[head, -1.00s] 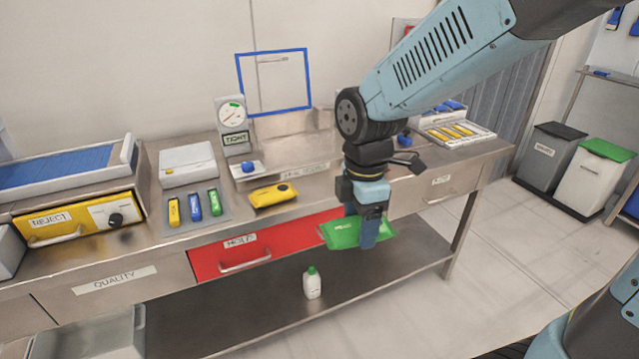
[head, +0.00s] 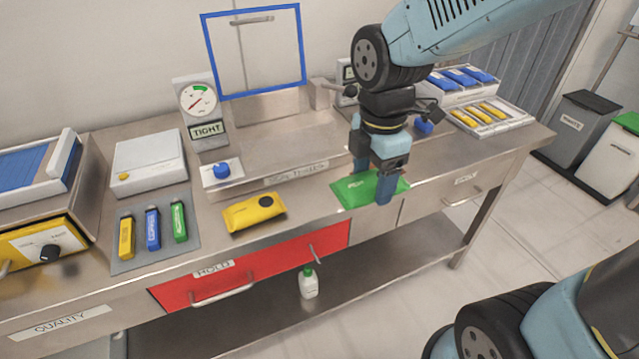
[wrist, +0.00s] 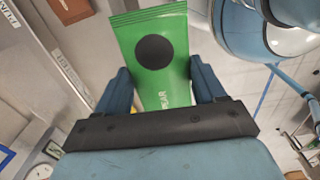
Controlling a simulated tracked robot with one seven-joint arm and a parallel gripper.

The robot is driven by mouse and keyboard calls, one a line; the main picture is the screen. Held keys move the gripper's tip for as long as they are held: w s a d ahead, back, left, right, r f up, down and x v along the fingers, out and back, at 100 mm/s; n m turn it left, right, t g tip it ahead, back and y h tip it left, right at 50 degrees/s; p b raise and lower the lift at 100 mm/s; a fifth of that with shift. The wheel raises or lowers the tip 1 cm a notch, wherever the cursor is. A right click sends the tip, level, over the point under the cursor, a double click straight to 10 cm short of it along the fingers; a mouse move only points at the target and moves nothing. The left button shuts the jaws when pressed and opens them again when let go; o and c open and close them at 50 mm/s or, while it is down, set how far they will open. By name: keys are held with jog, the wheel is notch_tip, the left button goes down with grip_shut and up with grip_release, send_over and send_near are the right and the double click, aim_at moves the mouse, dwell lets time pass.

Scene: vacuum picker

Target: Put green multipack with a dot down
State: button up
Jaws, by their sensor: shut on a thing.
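The green multipack (head: 352,190) is held between the blue fingers of my gripper (head: 372,184), over the front edge of the steel bench (head: 300,190). In the wrist view the green multipack (wrist: 172,40) shows a large black dot and a crimped end, and my gripper (wrist: 158,92) is shut on its sides. I cannot tell from the head view whether the pack touches the bench top.
A yellow pack with a dark dot (head: 254,213) lies to the left on the bench. Beyond are a TIGHT gauge (head: 203,110) and a blue knob (head: 222,170). A red HOLD drawer (head: 270,262) is below. Bare bench lies between yellow pack and gripper.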

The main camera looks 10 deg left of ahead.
jog(key=shift+w+a+f, duration=0.1)
jog(key=shift+w+a, duration=0.1)
jog(key=shift+w, duration=0.1)
jog(key=w+a+f, duration=0.4)
jog(key=w+a, duration=0.2)
send_over(321, 198)
jog(key=d, duration=0.1)
jog(key=f, duration=0.4)
jog(key=shift+s+f, duration=0.1)
jog(key=shift+s, duration=0.25)
jog(key=shift+w+a+f, duration=0.4)
jog(key=shift+f, duration=0.3)
notch_tip(321, 198, down, 3)
jog(key=shift+a, duration=0.1)
jog(key=shift+f, duration=0.1)
jog(key=shift+c, duration=0.7)
jog(key=o, duration=1.7)
